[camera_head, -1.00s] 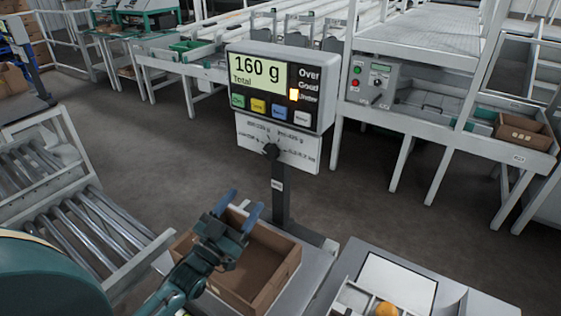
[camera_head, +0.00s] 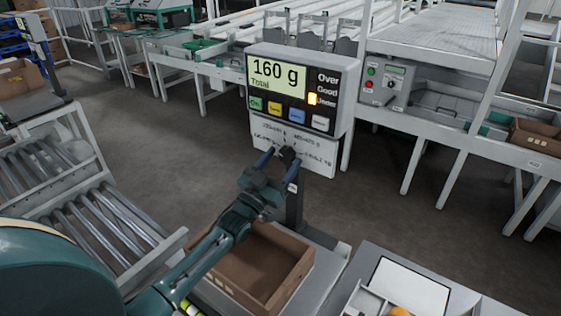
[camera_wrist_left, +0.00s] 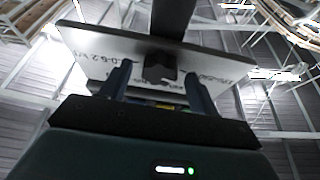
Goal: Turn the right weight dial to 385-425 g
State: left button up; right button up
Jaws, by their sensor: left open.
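The weight dial is a small black knob (camera_head: 288,153) on a white plate (camera_head: 322,161) with printed gram ranges, under the scale display (camera_head: 278,75). The display reads 160 g Total, and an orange light glows beside Under. My left gripper (camera_head: 279,158) is open, its two blue fingers reaching up to the plate on either side of the knob. In the left wrist view the knob (camera_wrist_left: 160,68) lies between the fingertips, with gaps on both sides. The fingers hide part of the printed ranges, and the knob's pointer setting cannot be read. My right gripper is not in view.
An open cardboard box (camera_head: 262,268) sits on the scale platform below my left arm. The dark scale post (camera_head: 295,200) rises close behind the gripper. A roller conveyor (camera_head: 85,215) is at left. A white tray (camera_head: 375,301) is at lower right.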

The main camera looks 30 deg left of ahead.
pick_arm(q)
jog(key=shift+c, duration=0.3)
jog(key=c, duration=0.9)
